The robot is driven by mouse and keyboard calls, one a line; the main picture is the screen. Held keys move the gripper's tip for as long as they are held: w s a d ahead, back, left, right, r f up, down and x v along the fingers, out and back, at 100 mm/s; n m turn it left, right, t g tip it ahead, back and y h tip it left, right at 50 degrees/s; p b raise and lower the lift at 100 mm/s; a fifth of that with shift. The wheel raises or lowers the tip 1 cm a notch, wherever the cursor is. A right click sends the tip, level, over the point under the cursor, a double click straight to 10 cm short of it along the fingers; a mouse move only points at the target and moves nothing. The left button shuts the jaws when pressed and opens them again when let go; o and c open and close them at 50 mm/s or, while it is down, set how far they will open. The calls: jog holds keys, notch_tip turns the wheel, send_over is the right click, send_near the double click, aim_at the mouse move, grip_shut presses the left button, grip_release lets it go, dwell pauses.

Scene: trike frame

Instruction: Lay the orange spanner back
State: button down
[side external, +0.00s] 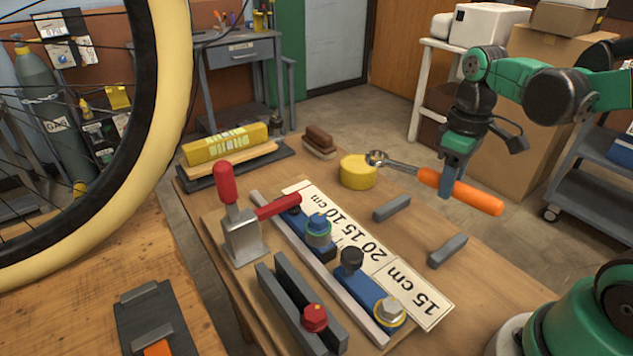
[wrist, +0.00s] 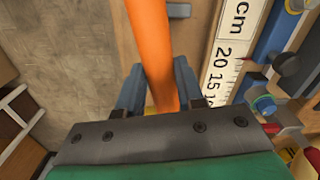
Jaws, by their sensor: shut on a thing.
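The orange spanner (side external: 471,193) has a long orange handle and a metal ring head (side external: 376,158). My gripper (side external: 449,183) is shut on its handle and holds it above the right part of the workbench. The head is over or just beside the yellow round block (side external: 357,172); I cannot tell whether they touch. In the wrist view the orange handle (wrist: 151,50) runs between my two fingers (wrist: 158,90), and the head is hidden. Two grey rests (side external: 391,208) and (side external: 447,250) stand empty on the bench, below the spanner.
A scale strip (side external: 430,300) lies beside blue fixtures with bolts (side external: 390,309). A red-handled clamp (side external: 243,240) and a grey channel with a red knob (side external: 314,318) stand left. A wheel (side external: 165,110) fills the upper left. Bare bench surrounds the grey rests.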

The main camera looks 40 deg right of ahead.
jog(key=shift+s+d+f+m, duration=0.15)
jog(key=shift+f+m, duration=0.15)
jog(key=shift+m, duration=0.25)
jog(key=shift+s+a+f+m, duration=0.1)
jog(key=shift+f+m, duration=0.2)
jog(key=shift+m, duration=0.25)
jog(key=shift+f, duration=0.1)
jog(key=shift+f, duration=3.6)
jog(key=shift+c, duration=2.4)
grip_release()
jog(key=shift+r, duration=2.75)
